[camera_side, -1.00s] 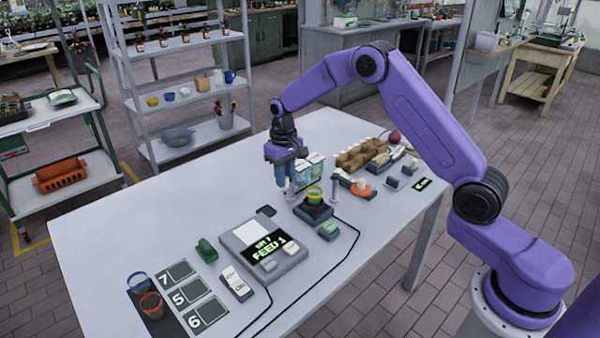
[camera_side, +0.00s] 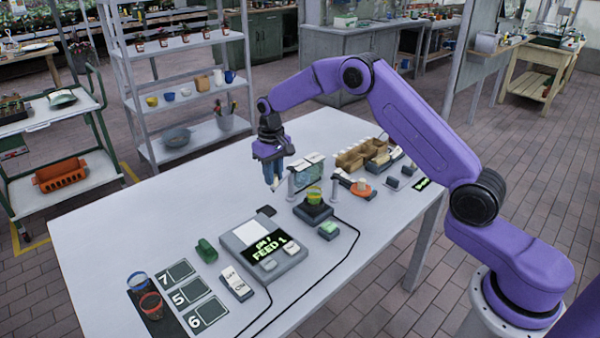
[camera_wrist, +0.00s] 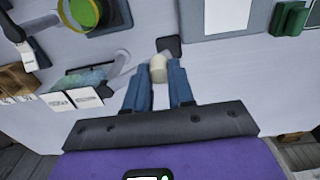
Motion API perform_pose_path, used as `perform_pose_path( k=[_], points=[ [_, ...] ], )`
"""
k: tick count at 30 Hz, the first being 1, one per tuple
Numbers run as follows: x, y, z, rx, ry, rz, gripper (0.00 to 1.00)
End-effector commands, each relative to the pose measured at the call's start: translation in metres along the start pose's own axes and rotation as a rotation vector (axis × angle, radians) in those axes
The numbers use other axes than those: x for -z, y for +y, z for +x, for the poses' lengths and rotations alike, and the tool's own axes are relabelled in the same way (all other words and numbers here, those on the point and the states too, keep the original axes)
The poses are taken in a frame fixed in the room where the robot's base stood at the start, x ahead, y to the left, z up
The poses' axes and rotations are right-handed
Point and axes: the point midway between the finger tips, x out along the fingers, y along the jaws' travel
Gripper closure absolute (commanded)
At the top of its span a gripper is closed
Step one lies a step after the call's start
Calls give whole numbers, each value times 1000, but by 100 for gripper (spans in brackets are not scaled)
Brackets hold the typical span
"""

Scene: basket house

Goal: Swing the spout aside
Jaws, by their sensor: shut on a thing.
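My gripper (camera_side: 273,184) is above the table, left of the green-yellow cup (camera_side: 314,195), which stands on a black base. In the wrist view its blue fingers (camera_wrist: 160,82) are shut on a small cream cylindrical end piece (camera_wrist: 158,68). I cannot tell for certain whether this piece is the end of the spout. A grey post with a curved arm (camera_wrist: 120,66) stands just left of the fingers in the wrist view; it shows beside the gripper in the side view (camera_side: 291,184). Any link between the arm and the cream piece is unclear. The cup also shows in the wrist view (camera_wrist: 82,12).
A grey console (camera_side: 262,243) reading "FEED 1" stands in front, with a small dark plate (camera_side: 267,210) behind it. A clear greenish box (camera_side: 307,174), an orange dish (camera_side: 361,190) and brown boxes (camera_side: 355,155) stand to the right. The table's left rear is bare.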

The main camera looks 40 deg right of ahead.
Motion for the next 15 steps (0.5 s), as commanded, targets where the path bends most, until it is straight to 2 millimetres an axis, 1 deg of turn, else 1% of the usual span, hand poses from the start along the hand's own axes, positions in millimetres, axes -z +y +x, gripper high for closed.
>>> perform_pose_path(
  k=[5, 15],
  points=[
    [5, -3, 0, 2, 0, -3, 87],
    [23, -6, 0, 2, 0, -3, 87]
  ],
)
